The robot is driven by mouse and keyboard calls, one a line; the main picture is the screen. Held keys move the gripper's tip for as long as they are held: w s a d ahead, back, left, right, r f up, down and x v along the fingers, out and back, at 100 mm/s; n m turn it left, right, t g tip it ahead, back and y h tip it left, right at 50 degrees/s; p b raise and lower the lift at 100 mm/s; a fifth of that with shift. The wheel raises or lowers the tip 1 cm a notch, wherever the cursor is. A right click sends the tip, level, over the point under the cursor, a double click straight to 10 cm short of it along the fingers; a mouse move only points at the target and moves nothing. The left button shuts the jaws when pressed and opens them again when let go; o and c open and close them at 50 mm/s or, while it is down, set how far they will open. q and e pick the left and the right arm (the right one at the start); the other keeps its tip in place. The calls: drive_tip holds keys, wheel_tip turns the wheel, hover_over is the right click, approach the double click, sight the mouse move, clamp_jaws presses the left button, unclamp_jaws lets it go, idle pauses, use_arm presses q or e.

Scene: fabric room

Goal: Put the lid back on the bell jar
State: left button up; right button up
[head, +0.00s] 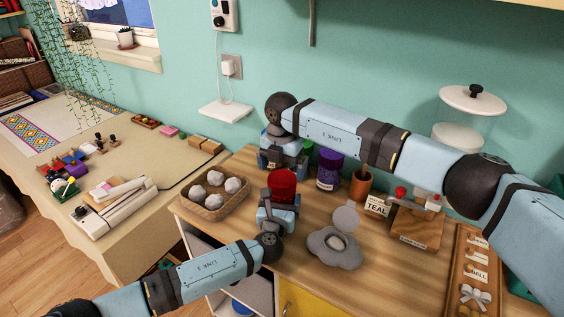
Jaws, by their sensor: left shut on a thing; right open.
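A clear glass jar (458,134) stands at the back right, partly hidden behind my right arm. A white disc-shaped lid with a dark knob (472,97) shows at its top; I cannot tell whether it is seated. My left gripper (281,203) points away over the table and is shut on a red cylindrical container (283,184). My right gripper (283,155) is at the back left of the table, open, left of a purple jar (329,168) and a green jar (308,149). Its fingertips are hard to see.
A wicker basket (214,205) with several white balls is at the left. A grey lobed object (335,248) lies mid-table. A TEAL card (377,206), brown cup (362,184), wooden stand (414,226) and labelled tray (476,275) are at the right. Bare wood shows around the grey object.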

sight(282, 178)
drive_tip(key=n, duration=0.3)
drive_tip(key=r+n, duration=0.1)
drive_tip(key=n, duration=0.6)
drive_tip(key=shift+r, duration=0.35)
drive_tip(key=n, duration=0.3)
drive_tip(key=r+n, duration=0.1)
drive_tip(key=n, duration=0.7)
drive_tip(key=shift+r, duration=0.35)
drive_tip(key=shift+f, duration=4.05)
